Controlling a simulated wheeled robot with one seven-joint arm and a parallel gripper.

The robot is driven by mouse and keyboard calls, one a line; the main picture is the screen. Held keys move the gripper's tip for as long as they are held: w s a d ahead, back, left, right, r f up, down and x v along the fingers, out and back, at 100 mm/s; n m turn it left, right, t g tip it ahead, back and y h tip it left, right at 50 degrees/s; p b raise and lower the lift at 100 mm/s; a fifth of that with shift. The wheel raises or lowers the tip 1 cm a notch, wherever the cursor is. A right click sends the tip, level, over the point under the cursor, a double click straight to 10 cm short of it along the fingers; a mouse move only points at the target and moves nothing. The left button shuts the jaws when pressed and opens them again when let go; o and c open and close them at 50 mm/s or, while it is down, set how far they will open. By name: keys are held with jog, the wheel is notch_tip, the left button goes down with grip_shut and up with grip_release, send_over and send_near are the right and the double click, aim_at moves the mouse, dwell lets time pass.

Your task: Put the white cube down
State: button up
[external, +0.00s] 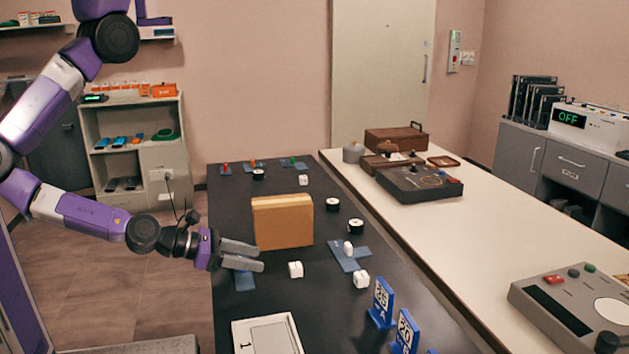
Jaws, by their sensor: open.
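My gripper (261,259) is open and empty, reaching in from the left above the black table (235,205). A small white piece (348,247) stands on a blue cross-shaped mat (343,262). I cannot tell which cube the task means. A blue mat (244,283) lies partly hidden below my gripper.
A tan block (283,222) stands upright just beyond my gripper. Several black round pieces, such as one (355,226), are on the table. Blue number signs (382,302) and a white tray (267,335) are at the near end. A pale counter (425,240) runs along the right.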

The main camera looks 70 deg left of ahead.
jog(key=shift+s+a+r, duration=0.15)
jog(key=shift+s+r, duration=0.05)
jog(key=shift+s, duration=0.45)
jog(key=s+a+m, duration=0.1)
jog(key=m, duration=0.1)
jog(key=s+a+m, duration=0.2)
jog(key=s+a+r+m, duration=0.1)
jog(key=a+m, duration=0.1)
jog(key=shift+s+a+m, duration=0.15)
jog(key=shift+s+m, duration=0.1)
jog(key=shift+m, duration=0.05)
jog(key=s+a+r+m, duration=0.2)
jog(key=a+r+m, duration=0.2)
jog(key=m, duration=0.5)
jog(key=s+a+r+m, duration=0.2)
jog(key=a+r+m, duration=0.3)
jog(key=a+m, duration=0.4)
jog(key=s+a+r+m+t, duration=0.1)
jog(key=s+a+r+m, duration=0.2)
jog(key=m, duration=0.8)
jog(key=a+r, duration=0.2)
jog(key=a, duration=0.1)
jog(key=shift+a, duration=0.2)
jog(key=shift+f, duration=0.1)
jog(key=shift+f, duration=0.15)
